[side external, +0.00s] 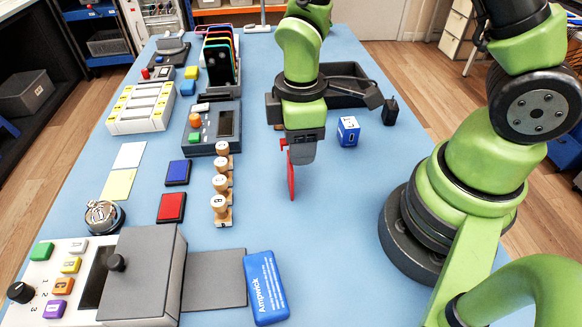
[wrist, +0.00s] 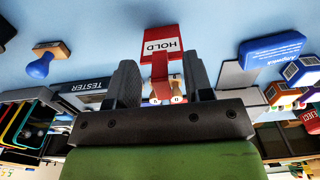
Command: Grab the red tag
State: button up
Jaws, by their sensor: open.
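The red tag (side external: 291,177) shows as a thin upright red plate just below my gripper (side external: 301,158) in the side view. In the wrist view the red tag (wrist: 160,33) carries a white label reading HOLD. Its narrow red stem runs down between the two dark fingers of my gripper (wrist: 162,75). The jaws are open, with a visible gap between each finger and the stem. More red shows at the gripper's upper edge in the side view. Whether the tag's lower end touches the table cannot be told.
Several wooden stamps (side external: 222,183) stand left of the tag, near red (side external: 171,207) and blue (side external: 177,172) pads. A grey tester (side external: 211,128) and phone rack (side external: 220,58) are behind. A blue Ampwick box (side external: 265,288) lies in front. A blue-white cube (side external: 348,131) is right; table between is clear.

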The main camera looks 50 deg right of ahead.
jog(key=shift+f, duration=0.85)
grip_shut()
jog(key=shift+r, duration=0.15)
